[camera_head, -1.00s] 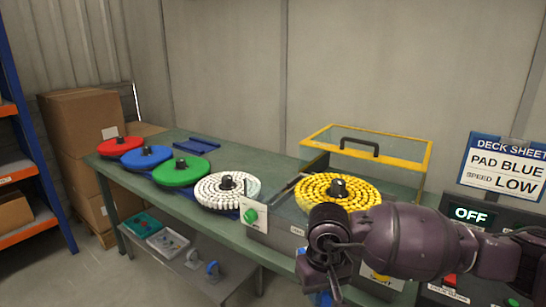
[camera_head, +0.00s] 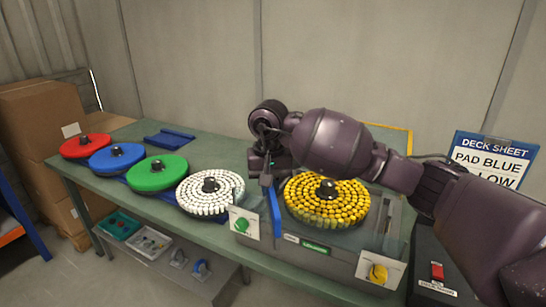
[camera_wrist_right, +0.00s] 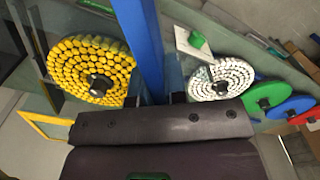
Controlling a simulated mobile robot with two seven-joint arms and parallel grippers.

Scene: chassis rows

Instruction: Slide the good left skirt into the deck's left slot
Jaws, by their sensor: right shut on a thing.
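My right gripper (camera_head: 266,170) is shut on a blue strip-shaped skirt (camera_head: 275,208) at the left side of the deck (camera_head: 335,258). The skirt hangs down between the yellow brush disc (camera_head: 326,200) and the white plate with a green knob (camera_head: 243,224). In the right wrist view the skirt (camera_wrist_right: 148,45) runs away from the jaws (camera_wrist_right: 155,97), beside the yellow disc (camera_wrist_right: 92,70). The deck's left slot cannot be made out, and I cannot tell whether the skirt's lower edge is in it. My left gripper is not in view.
White (camera_head: 210,193), green (camera_head: 157,173), blue (camera_head: 117,159) and red (camera_head: 86,146) discs line the bench to the left. A blue part (camera_head: 169,138) lies behind them. A yellow-framed clear cover (camera_head: 400,133) stands behind the deck. A white plate with a yellow knob (camera_head: 377,271) is front right.

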